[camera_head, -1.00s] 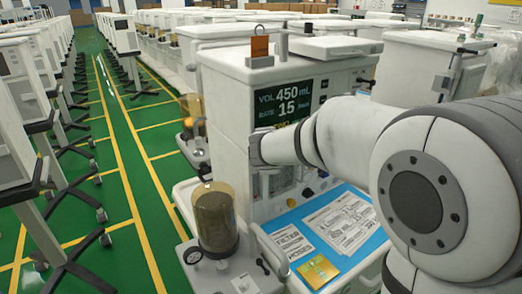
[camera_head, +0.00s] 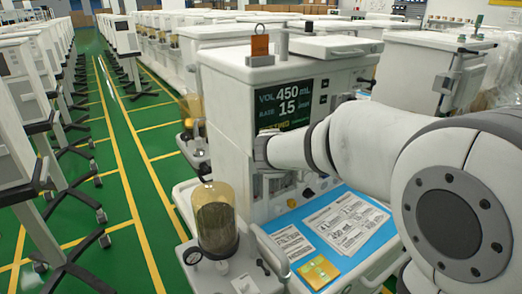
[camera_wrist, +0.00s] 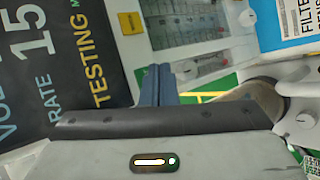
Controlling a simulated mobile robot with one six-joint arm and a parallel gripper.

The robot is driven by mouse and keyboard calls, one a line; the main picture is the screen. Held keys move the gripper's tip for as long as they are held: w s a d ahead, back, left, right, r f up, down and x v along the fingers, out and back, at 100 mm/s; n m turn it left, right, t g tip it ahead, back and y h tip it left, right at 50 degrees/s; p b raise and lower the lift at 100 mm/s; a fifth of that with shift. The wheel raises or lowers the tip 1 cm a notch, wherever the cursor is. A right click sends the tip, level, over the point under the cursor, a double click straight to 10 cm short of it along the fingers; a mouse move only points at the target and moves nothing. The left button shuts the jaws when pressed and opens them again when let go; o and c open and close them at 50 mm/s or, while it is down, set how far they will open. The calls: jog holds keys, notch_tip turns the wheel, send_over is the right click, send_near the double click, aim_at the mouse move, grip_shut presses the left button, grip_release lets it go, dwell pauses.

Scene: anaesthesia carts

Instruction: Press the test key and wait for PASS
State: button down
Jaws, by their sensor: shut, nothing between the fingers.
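The anaesthesia cart's dark screen (camera_head: 283,102) reads VOL 450 mL and RATE 15 in white, with a yellow line below. In the wrist view the screen (camera_wrist: 50,60) lies sideways and the yellow word reads TESTING. My gripper (camera_wrist: 156,72) points at the cart front, its dark blue fingers shut together and empty. Beyond the fingertips is a grey panel (camera_wrist: 185,24) with rows of small keys or windows. A small yellow patch with dark marks (camera_wrist: 131,23) sits between screen and panel. I cannot tell which part is the test key, or whether the fingers touch anything.
A blue work surface (camera_head: 289,218) with printed sheets (camera_head: 348,222) and a yellow card (camera_head: 318,271) lies below the panel. A clear canister (camera_head: 215,217) stands at the cart's left. The green aisle (camera_head: 105,180) is open between rows of carts.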

jog(key=shift+s+d+b, duration=0.25)
jog(key=shift+s+d, duration=0.45)
jog(key=shift+s, duration=0.35)
jog(key=shift+s+d+b, duration=0.2)
jog(key=shift+s+d, duration=0.5)
jog(key=shift+s, duration=0.35)
jog(key=s+d+f+m+g+h, duration=0.3)
jog(key=s+d+m+g, duration=0.1)
jog(key=s+d+m, duration=0.75)
jog(key=s+f+m+g+y, duration=0.1)
jog(key=s+m, duration=0.1)
jog(key=s, duration=0.2)
jog(key=s+f+m+g+y, duration=0.1)
jog(key=s+f+m+g, duration=0.1)
jog(key=s, duration=0.3)
jog(key=s+a+f+m+g+y, duration=0.1)
jog(key=s+f+m, duration=0.1)
jog(key=s, duration=0.3)
jog(key=shift+m+g, duration=0.3)
jog(key=shift+m, duration=0.55)
